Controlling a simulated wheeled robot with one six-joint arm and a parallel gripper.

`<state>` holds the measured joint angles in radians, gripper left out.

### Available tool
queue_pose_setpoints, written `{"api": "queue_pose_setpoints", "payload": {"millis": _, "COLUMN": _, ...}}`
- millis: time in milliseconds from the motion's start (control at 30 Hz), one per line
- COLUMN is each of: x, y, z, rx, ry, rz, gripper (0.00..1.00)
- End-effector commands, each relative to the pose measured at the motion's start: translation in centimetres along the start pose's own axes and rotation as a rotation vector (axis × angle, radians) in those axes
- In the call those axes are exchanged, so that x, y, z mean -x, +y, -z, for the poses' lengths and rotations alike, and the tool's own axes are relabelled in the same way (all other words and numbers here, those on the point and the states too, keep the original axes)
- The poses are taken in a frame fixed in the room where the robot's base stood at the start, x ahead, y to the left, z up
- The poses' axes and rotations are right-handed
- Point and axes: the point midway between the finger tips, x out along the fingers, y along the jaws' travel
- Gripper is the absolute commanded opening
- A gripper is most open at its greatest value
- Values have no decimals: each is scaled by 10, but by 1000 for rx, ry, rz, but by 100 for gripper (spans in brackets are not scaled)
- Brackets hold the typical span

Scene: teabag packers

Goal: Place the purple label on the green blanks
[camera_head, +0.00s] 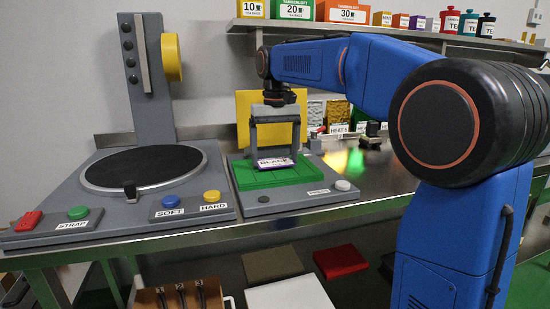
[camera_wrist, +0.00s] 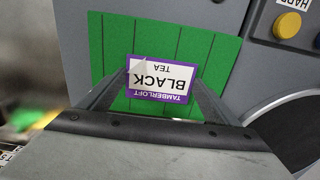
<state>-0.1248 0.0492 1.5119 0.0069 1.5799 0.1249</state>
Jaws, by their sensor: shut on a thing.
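My gripper (camera_head: 275,155) is shut on the purple label (camera_head: 275,164), a white card with a purple border that reads BLACK TEA. The label also shows in the wrist view (camera_wrist: 160,80) between the two fingers, with one corner curled up. The green blanks (camera_head: 268,181) lie flat as a green panel with dark dividing lines on a grey base. They fill much of the wrist view (camera_wrist: 215,50) behind the label. The label is over the green blanks; I cannot tell whether it touches them. The gripper and label hide part of the panel.
A grey strapping station (camera_head: 60,215) with a round black turntable (camera_head: 145,168) and tall column stands at left. The base under the blanks carries a PRESS label and a white button (camera_head: 343,185). A yellow panel (camera_head: 244,110) stands behind. A shelf above holds boxes and canisters.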

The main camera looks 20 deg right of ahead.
Motion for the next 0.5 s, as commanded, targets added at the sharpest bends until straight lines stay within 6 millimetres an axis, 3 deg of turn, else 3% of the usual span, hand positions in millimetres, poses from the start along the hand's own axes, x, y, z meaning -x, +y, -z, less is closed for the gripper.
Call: {"api": "queue_pose_setpoints", "payload": {"millis": 500, "x": -16, "y": 0, "z": 0, "rx": 0, "ry": -7, "rz": 0, "gripper": 64}}
